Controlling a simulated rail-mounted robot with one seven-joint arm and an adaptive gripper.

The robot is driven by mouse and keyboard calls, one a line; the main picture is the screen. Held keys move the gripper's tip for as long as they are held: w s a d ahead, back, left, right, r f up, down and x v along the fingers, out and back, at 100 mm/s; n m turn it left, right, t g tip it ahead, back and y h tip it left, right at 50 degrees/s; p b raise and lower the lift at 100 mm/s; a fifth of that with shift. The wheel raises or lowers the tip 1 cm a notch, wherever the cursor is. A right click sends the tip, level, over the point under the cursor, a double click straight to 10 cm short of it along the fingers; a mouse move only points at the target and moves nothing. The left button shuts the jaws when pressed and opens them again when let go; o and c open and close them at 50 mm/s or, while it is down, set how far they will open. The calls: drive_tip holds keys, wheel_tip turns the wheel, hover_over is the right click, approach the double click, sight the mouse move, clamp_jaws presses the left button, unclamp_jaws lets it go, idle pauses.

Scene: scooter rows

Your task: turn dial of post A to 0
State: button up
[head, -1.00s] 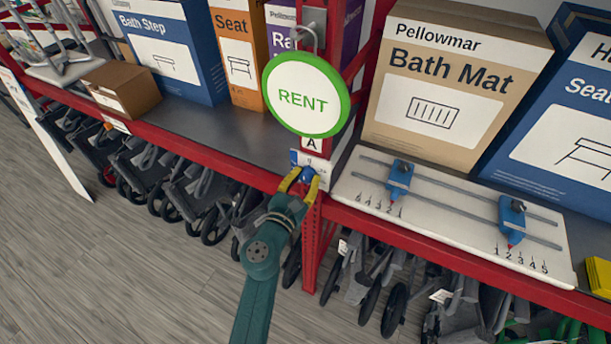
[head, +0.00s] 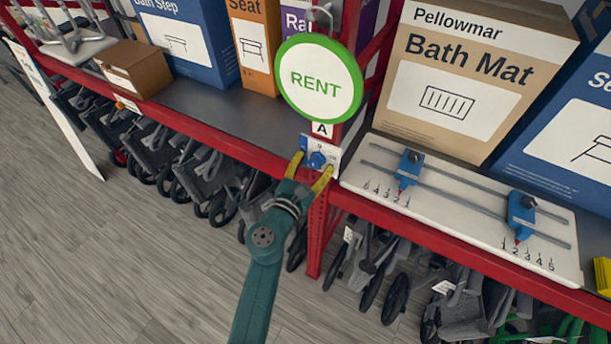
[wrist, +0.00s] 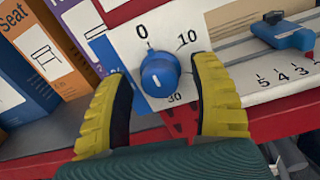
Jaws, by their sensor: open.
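The blue round dial (wrist: 160,75) sits on a white plate (wrist: 178,30) under the tag "A" (head: 322,129) on the red post. The wrist view shows 0 at its upper left, 10 at its upper right and 30 below. A short white mark shows on the dial's face, low of centre; which end points is hard to tell. The dial also shows in the head view (head: 318,159). My gripper (head: 312,168) is open, with its yellow fingers on either side of the dial and apart from it. The plate's left number is hidden or unclear.
A round green-rimmed RENT sign (head: 318,79) hangs just above the plate. A white board (head: 450,215) with two blue sliders on rails lies right of the post. Boxes stand on the shelf behind. Folded scooters fill the space below the red shelf edge (head: 230,146).

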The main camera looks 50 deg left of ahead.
drive_tip(key=v, duration=1.1)
drive_tip(key=shift+s, duration=0.15)
